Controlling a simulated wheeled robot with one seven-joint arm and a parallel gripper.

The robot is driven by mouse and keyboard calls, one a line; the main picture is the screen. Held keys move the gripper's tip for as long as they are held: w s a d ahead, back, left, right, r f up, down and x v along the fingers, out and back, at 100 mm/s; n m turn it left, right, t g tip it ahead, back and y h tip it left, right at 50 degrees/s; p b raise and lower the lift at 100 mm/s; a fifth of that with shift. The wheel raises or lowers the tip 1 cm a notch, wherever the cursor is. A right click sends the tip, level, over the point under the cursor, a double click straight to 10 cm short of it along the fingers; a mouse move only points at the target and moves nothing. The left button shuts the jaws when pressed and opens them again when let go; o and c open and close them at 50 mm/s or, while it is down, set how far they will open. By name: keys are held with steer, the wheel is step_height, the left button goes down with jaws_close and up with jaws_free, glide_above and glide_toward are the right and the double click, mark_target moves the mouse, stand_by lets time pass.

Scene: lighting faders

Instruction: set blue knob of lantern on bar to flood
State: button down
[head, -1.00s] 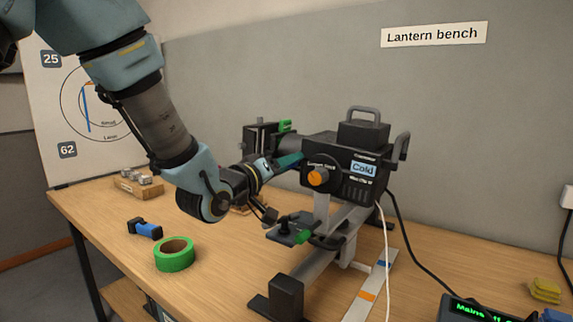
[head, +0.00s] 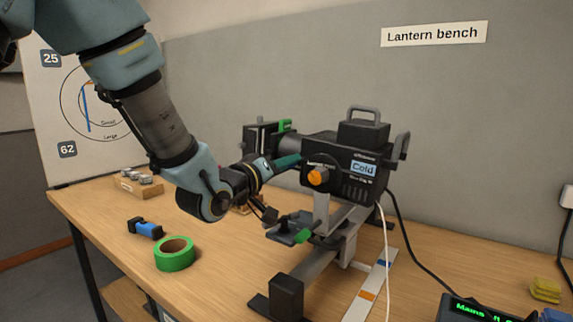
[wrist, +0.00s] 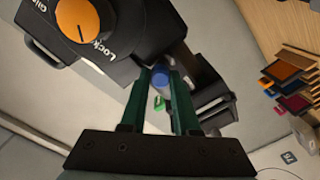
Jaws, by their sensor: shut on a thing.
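The knob is hidden in the head view. The orange lock knob (head: 318,176) is on the lantern's side and also shows in the wrist view (wrist: 78,20).
Green tape (head: 175,254) and a small blue-and-black object (head: 145,228) lie on the bench at left. A cable (head: 415,240) runs down at right. A lit display box (head: 480,309) sits front right.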

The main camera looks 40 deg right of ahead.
mark_target(280, 154)
steer(key=shift+w, duration=0.1)
stand_by(0.5)
steer(key=shift+w+a+r, duration=0.1)
steer(key=shift+w+a, duration=0.15)
steer(key=shift+w, duration=0.6)
steer(key=shift+w+a+r, duration=0.1)
steer(key=shift+w+a, duration=0.1)
steer(key=shift+w, duration=0.65)
steer(key=shift+w+a+r, duration=0.1)
steer(key=shift+w+a, duration=0.15)
steer(key=shift+w, duration=0.6)
steer(key=c, duration=0.6)
jaws_free()
steer(key=shift+c, duration=0.2)
steer(key=shift+f, duration=0.1)
steer(key=b+v, duration=0.3)
steer(key=v, duration=0.8)
